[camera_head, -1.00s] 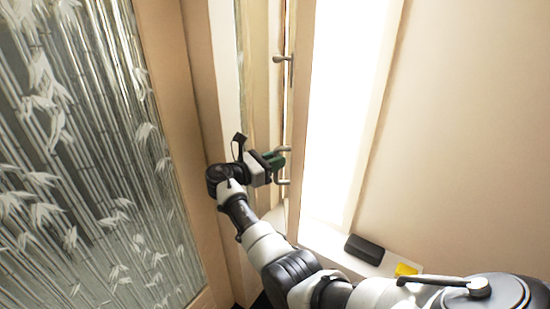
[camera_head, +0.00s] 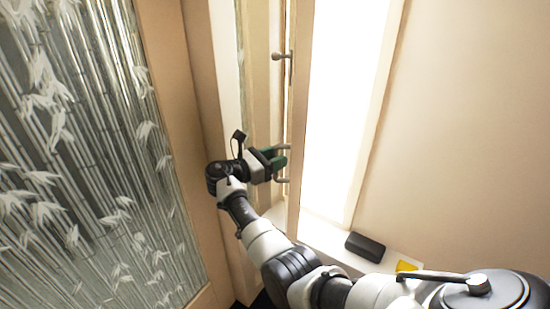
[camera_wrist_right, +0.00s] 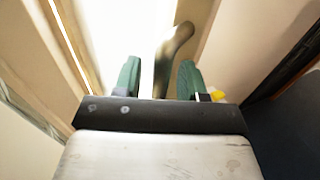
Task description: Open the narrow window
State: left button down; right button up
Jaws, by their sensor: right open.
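The narrow window (camera_head: 340,110) is a tall, bright pane in a tan frame. A metal lever handle (camera_head: 281,56) sits high on its left frame edge. Metal handle-like pieces (camera_head: 284,180) show lower on that edge, close to my right gripper (camera_head: 279,159). That gripper has green fingers and is open beside the frame. In the right wrist view, a brownish metal handle (camera_wrist_right: 172,55) shows between the spread fingers of my right gripper (camera_wrist_right: 160,78). I cannot tell whether it touches either finger or which handle it is. My left gripper is not in view.
A large bamboo-patterned glass panel (camera_head: 90,160) in a tan frame stands on the left. A black box (camera_head: 365,247) and a yellow item (camera_head: 407,266) lie on the white sill (camera_head: 330,240) below the window. A plain wall (camera_head: 470,130) fills the right.

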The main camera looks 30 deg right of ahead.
jog(key=a+b, duration=0.2)
jog(key=a, duration=0.8)
jog(key=shift+w+a, duration=0.15)
jog(key=shift+a, duration=0.2)
jog(key=shift+f, duration=0.15)
